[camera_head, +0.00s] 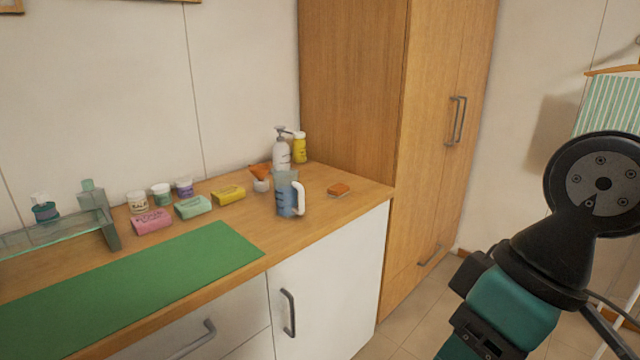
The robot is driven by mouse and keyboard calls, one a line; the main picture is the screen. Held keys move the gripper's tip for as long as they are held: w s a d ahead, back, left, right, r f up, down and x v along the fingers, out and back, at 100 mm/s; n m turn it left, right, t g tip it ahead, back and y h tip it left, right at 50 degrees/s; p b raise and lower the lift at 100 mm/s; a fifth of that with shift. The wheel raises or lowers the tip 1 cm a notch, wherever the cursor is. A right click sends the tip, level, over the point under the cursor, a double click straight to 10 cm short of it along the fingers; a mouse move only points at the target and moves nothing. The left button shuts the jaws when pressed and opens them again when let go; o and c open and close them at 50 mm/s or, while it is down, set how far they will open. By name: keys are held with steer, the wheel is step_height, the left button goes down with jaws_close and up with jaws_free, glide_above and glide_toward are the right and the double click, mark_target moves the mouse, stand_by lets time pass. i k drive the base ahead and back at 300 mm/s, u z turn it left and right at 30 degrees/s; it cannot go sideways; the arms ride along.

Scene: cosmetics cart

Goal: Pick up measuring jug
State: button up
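The measuring jug (285,196) is a clear bluish container with a white handle on its right side. It stands upright on the wooden countertop (330,207), near the counter's right end. My arm fills the lower right of the view, well apart from the jug and in front of the floor and wardrobe. My gripper's fingertips do not show in this view, so its opening cannot be seen.
Behind the jug stand a white pump bottle (281,152), a yellow bottle (299,148) and a small pot with an orange top (261,177). Soap packs, including a yellow one (228,194), lie left. A tall wardrobe (352,80) borders the counter.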

mark_target(289, 194)
steer(key=i, duration=1.05)
steer(key=u, duration=0.45)
steer(key=i, duration=0.6)
steer(key=u, duration=0.2)
